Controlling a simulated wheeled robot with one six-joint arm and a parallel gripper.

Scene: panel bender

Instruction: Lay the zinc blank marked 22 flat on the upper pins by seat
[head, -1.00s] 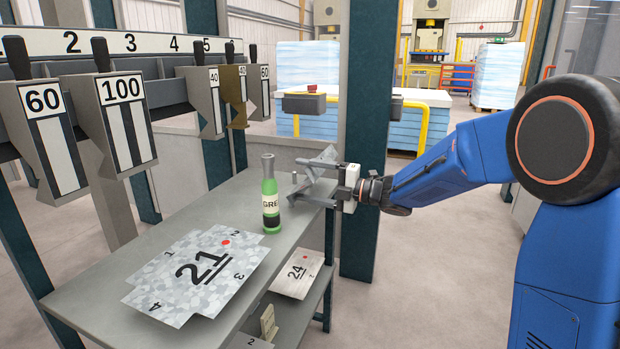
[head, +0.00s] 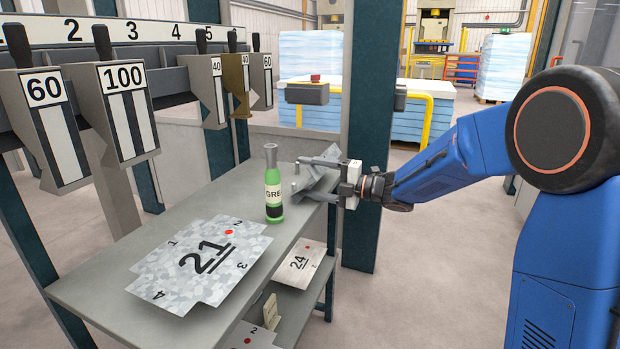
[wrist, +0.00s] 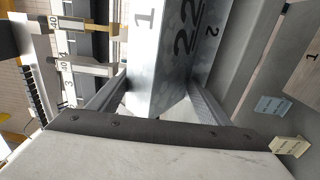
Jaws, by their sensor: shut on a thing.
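The zinc blank marked 22 (wrist: 150,80) is between the two fingers of my gripper (wrist: 155,95) in the wrist view, with the figures 1, 22 and 2 on its grey face. In the head view my gripper (head: 297,178) is at the far right end of the grey table, just right of the green bottle. The grey sheet (head: 319,178) in it shows only in part, tilted, and the fingers cover some of it. I cannot tell whether it touches the table. I cannot make out the upper pins in either view.
A green bottle (head: 273,190) stands near my gripper on the table (head: 105,270). A blank marked 21 (head: 205,258) lies flat in front. A blank marked 24 (head: 299,262) is on the lower shelf. Labelled tool blocks (head: 124,110) hang at the left.

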